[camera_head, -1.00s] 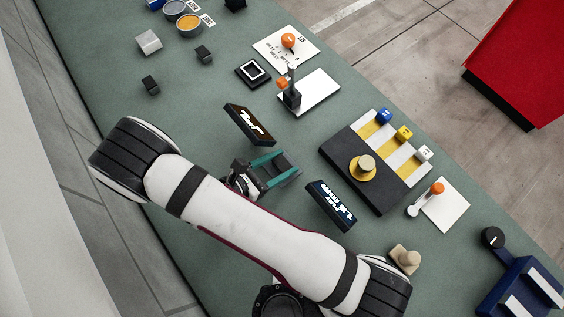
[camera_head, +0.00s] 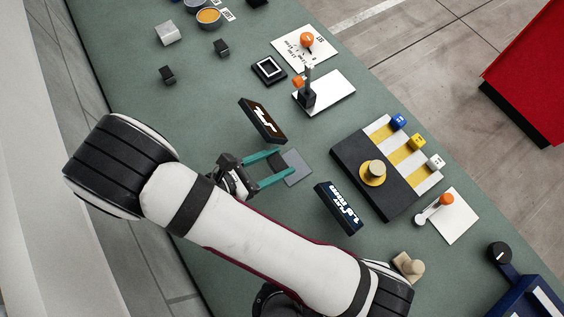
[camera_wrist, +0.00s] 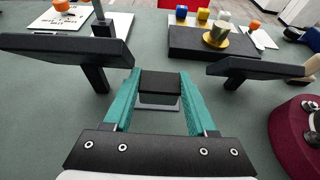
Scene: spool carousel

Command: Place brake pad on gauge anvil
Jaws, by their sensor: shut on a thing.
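My gripper (camera_head: 284,164) has teal fingers and is shut on a dark block, the brake pad (camera_wrist: 160,84), held crosswise between the fingertips. In the head view the pad (camera_head: 278,161) is small and partly covered by the fingers. A flat grey plate (camera_head: 298,168), possibly the gauge anvil, lies just past the fingertips between two tilted black panels. In the wrist view this plate (camera_wrist: 158,104) shows under and in front of the pad. I cannot tell whether they touch.
Black panels with white markings stand left (camera_head: 262,120) and right (camera_head: 339,208) of the gripper, close by. Beyond are a black post (camera_head: 308,91) on a white plate and a dark block with a yellow-rimmed knob (camera_head: 373,171). Two loose dark blocks (camera_head: 167,74) (camera_head: 221,47) lie at upper left.

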